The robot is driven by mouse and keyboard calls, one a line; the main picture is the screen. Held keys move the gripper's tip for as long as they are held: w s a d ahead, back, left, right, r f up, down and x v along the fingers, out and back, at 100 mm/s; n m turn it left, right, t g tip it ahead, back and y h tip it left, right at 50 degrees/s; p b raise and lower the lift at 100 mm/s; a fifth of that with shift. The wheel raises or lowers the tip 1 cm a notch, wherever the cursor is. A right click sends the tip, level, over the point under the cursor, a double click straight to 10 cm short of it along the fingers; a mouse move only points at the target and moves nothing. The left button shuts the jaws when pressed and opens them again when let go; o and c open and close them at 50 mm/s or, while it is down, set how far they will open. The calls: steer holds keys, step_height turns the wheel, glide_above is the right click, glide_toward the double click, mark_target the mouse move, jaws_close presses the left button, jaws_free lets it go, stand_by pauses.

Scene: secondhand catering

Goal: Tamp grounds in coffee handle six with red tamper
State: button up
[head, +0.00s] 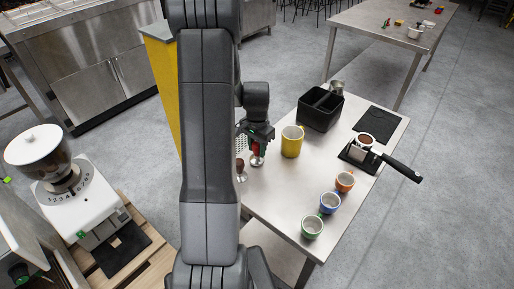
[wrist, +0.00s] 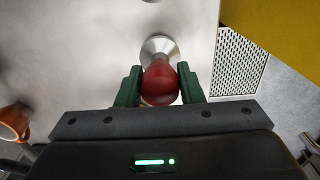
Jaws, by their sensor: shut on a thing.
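The red tamper (wrist: 160,84) has a round red handle and a flared metal base. My gripper (wrist: 160,88) is shut on the handle, one green finger on each side. In the head view my gripper (head: 257,147) is over the left part of the steel table, the tamper (head: 256,150) upright below it. I cannot tell whether its base touches the table. The coffee handle (head: 400,168) rests on a black stand at the table's right edge, its black grip pointing out to the right. Brown grounds (head: 366,138) show in its basket. I can read no number on it.
A second, darker tamper (head: 240,168) stands close left of my gripper, partly hidden by my arm. A yellow mug (head: 292,142), a black box (head: 320,110) and orange (head: 345,181), blue (head: 330,203) and green (head: 312,228) cups stand on the table. A black mat (head: 380,119) lies behind the handle.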

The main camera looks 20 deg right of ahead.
steer(key=shift+r+p, duration=1.4)
steer(key=shift+r, duration=1.15)
